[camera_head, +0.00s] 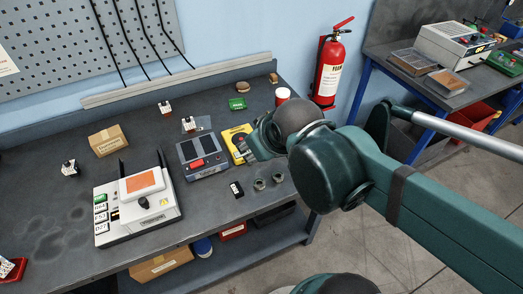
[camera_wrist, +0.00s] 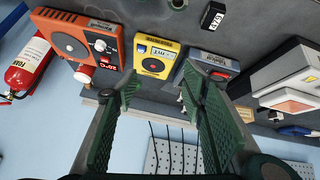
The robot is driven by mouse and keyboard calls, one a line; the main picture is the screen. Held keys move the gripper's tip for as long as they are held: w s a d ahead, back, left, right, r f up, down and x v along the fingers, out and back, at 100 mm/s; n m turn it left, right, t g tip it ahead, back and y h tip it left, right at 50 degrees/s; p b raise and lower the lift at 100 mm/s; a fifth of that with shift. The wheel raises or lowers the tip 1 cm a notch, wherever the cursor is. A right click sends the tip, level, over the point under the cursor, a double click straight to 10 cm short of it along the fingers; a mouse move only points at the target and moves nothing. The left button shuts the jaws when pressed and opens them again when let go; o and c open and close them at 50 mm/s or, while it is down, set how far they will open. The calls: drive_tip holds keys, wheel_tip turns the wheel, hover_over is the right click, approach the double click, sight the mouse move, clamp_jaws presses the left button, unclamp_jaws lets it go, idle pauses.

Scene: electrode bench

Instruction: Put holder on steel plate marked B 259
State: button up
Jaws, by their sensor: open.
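Small white holders with dark and red tops stand on the bench: one at the back (camera_head: 166,108), one at the left (camera_head: 69,168) and one (camera_head: 189,125) at a pale steel plate (camera_head: 204,122) behind the grey device. I cannot tell which holder is meant. No B 259 marking is readable on the plate. My gripper (camera_wrist: 160,80) is open and empty in the wrist view, its green ridged fingers apart. In the head view my gripper (camera_head: 252,149) is partly hidden by my arm, near the yellow meter, to the right of the plate.
A yellow meter (camera_head: 236,143), grey device (camera_head: 202,157), white instrument (camera_head: 137,203) and cardboard box (camera_head: 109,140) crowd the bench. An orange device (camera_wrist: 72,45) shows in the wrist view. A red extinguisher (camera_head: 330,67) hangs beyond the bench. The bench's left part (camera_head: 45,215) is mostly clear.

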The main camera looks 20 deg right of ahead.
drive_tip(key=s+m, duration=0.1)
drive_tip(key=s, duration=0.1)
drive_tip(key=m, duration=0.1)
drive_tip(key=shift+s+r+m+g, duration=0.25)
drive_tip(key=shift+s+m+g, duration=0.05)
drive_tip(key=shift+s, duration=0.1)
drive_tip(key=shift+o, duration=0.5)
idle(1.0)
drive_tip(key=w+a+r+n+g+p, duration=0.25)
drive_tip(key=w+r+n+p, duration=0.3)
drive_tip(key=w, duration=0.55)
drive_tip(key=n+g+p, duration=0.4)
drive_tip(key=n+p, duration=0.6)
drive_tip(key=n, duration=0.2)
hover_over(187, 118)
wheel_tip(187, 118, down, 11)
drive_tip(key=shift+d+f, duration=0.1)
drive_tip(key=shift+f, duration=0.1)
drive_tip(key=shift+w+a+f+n+g, duration=0.2)
drive_tip(key=shift+w+f+n+g, duration=0.1)
drive_tip(key=shift+f, duration=0.25)
